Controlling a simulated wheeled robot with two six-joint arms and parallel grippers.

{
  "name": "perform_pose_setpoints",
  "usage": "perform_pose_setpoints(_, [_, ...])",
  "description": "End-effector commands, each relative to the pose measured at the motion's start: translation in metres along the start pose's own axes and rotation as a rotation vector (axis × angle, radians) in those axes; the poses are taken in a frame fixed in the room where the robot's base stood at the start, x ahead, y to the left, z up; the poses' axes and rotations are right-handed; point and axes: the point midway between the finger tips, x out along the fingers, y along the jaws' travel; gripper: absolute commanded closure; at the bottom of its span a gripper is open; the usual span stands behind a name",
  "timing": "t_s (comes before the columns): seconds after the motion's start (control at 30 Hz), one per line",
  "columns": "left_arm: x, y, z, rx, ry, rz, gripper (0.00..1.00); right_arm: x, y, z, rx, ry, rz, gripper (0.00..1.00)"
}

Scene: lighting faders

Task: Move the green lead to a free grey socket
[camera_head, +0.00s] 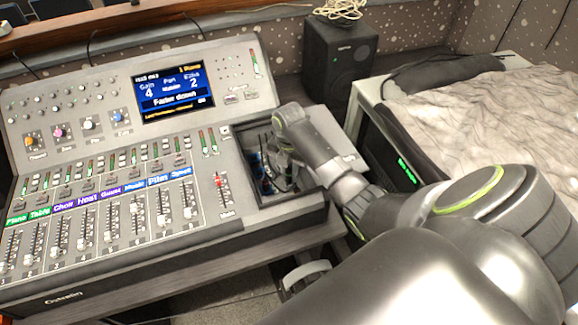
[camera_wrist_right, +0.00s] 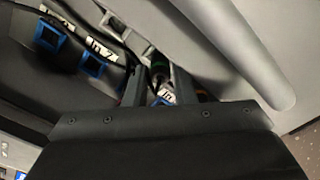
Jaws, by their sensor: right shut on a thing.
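My right gripper (camera_head: 279,158) reaches down into the dark recess (camera_head: 318,205) at the right end of the mixing desk. Blue-framed sockets (camera_wrist_right: 92,66) with white labels line the recess, one partly hidden between the fingers. My left gripper is not in view.
The mixing desk (camera_head: 70,290) carries rows of faders and a lit screen (camera_head: 173,87) reading "Fader down". A black speaker (camera_head: 340,55) stands behind the recess. A cloth-covered surface (camera_head: 480,110) lies to the right. Dark cables run among the sockets.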

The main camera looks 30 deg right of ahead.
Motion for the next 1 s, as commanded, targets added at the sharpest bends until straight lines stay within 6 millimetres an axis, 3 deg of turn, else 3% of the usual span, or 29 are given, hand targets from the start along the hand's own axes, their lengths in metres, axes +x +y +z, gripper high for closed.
perform_pose_setpoints(1.0, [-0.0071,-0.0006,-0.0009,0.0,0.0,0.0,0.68,0.0037,0.0,-0.0003,0.0,0.001,0.0,1.0])
